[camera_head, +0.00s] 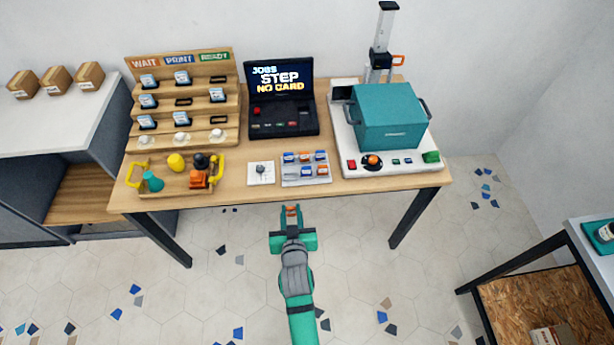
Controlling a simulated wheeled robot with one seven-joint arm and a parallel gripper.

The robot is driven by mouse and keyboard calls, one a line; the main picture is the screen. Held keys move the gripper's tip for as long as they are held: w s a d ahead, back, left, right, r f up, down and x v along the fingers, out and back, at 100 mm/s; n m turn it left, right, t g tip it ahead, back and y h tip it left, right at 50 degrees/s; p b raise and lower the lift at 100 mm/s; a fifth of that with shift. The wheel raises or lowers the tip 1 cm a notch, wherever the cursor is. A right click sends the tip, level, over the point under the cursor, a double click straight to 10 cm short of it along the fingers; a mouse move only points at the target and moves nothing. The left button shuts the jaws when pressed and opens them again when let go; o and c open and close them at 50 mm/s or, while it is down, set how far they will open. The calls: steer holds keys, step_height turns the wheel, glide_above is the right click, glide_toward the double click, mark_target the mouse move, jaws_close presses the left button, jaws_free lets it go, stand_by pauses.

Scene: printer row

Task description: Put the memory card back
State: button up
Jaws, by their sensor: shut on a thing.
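My gripper (291,210) is in front of the table's front edge, over the floor. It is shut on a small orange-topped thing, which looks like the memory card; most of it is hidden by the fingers. A grey card tray (305,181) lies near the table's front edge, just beyond my gripper. It holds several small cards with blue and orange labels. Behind it, a black console (283,126) stands with its lid up, and its screen (280,77) reads "JOBS STEP NO CARD".
A white-based printer (352,160) with a teal box-shaped cover (390,112) is at right. A stepped rack (222,100) labelled WAIT, PRINT, READY is at left, above a wooden tray (150,190) of tools. A white pad (261,181) lies left of the card tray.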

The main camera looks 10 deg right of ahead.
steer(key=s+d+r, duration=0.1)
steer(key=d+r, duration=0.2)
steer(key=r, duration=1.4)
steer(key=f+x, duration=0.1)
steer(key=x, duration=0.4)
steer(key=a+f+x, duration=0.1)
steer(key=x, duration=0.4)
steer(key=s+a+x, duration=0.1)
steer(key=x, duration=0.4)
steer(key=shift+f, duration=0.45)
steer(key=shift+w+f, duration=0.25)
steer(key=shift+s+a+f, duration=0.1)
steer(key=shift+s+f, duration=0.05)
steer(key=shift+f, duration=1.4)
steer(key=o, duration=0.8)
steer(key=shift+f, duration=0.15)
